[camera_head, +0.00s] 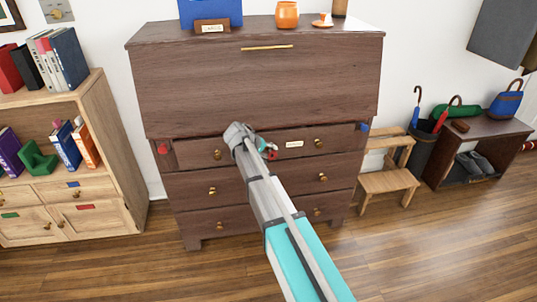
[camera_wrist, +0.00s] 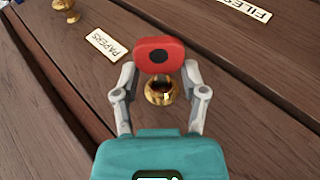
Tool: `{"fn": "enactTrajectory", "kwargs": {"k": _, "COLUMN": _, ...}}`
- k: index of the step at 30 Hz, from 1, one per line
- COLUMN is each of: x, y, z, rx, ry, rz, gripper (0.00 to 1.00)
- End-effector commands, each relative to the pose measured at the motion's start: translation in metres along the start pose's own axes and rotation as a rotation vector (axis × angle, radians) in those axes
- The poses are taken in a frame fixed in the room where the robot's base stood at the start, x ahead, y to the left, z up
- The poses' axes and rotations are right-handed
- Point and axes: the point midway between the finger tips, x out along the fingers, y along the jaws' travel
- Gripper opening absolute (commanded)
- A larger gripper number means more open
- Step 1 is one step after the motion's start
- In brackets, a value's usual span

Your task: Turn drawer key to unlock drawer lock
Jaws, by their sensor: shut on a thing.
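The drawer key has a red head (camera_wrist: 159,56) with a dark hole in it. My gripper (camera_wrist: 158,72) is shut on this red head, with a grey finger on each side. The red also shows at the gripper tip in the head view (camera_head: 272,154). A round brass fitting (camera_wrist: 163,92), apparently the drawer lock, sits on the wood just below the red head in the wrist view. The key's shaft is hidden, and I cannot tell whether it is in the lock. My gripper is at the top drawer (camera_head: 240,154) of the dark dresser, left of its white label (camera_head: 294,144).
In the wrist view, a "PAPERS" label (camera_wrist: 105,45) and a brass knob (camera_wrist: 65,8) are at upper left. A "FILES" label (camera_wrist: 245,10) is at upper right. A bookcase (camera_head: 107,120) stands left of the dresser; a wooden step stool (camera_head: 388,182) stands right. The floor in front is clear.

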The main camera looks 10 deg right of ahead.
Motion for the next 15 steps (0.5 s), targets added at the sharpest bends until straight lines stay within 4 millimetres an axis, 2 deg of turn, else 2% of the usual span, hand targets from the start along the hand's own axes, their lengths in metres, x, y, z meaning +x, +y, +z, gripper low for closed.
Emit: {"fn": "enactTrajectory", "kwargs": {"k": 15, "x": 0.0024, "y": -0.0022, "z": -0.0007, "rx": -0.039, "ry": 0.001, "rz": 0.126, "gripper": 0.11}}
